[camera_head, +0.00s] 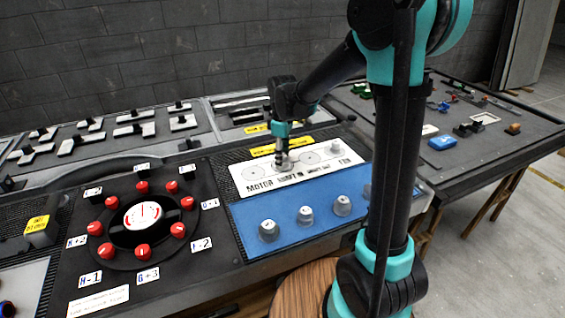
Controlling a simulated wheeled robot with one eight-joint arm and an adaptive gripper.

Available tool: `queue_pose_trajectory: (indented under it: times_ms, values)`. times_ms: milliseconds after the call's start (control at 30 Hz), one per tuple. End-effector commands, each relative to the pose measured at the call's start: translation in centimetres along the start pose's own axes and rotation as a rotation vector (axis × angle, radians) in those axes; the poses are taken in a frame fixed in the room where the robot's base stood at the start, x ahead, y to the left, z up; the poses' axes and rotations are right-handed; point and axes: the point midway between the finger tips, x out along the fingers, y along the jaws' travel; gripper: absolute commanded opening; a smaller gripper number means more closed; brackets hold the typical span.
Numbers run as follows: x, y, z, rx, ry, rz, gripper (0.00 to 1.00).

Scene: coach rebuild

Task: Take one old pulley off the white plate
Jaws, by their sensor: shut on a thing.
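The white plate (257,173) lies at the middle of the console, with printed lettering and outlined circles on it. My gripper (283,163) points down over the plate's left part. It is shut on a small grey pulley (283,168), mostly covered by the fingers. I cannot tell whether that pulley touches the plate. Another grey pulley (336,147) sits at the plate's right end. A blue mat (290,240) in front of the plate bears several grey knob-like pulleys, among them one at the left (268,229) and one in the middle (305,216).
A black panel with a ring of red knobs (178,230) stands to the left. My upright arm blocks the mat's right end.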

Motion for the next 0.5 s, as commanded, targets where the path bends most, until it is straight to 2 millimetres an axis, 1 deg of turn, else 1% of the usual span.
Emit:
queue_pose_trajectory:
  times_ms: [33, 100, 367, 500]
  values:
    - [-0.01, 0.0, 0.0, 0.0, 0.0, 0.0, 0.24]
    - [-0.01, 0.0, 0.0, 0.0, 0.0, 0.0, 0.15]
    - [-0.09, 0.0, 0.0, 0.0, 0.0, 0.0, 0.15]
    - [-0.66, 0.01, -0.01, 0.0, 0.0, 0.0, 0.15]
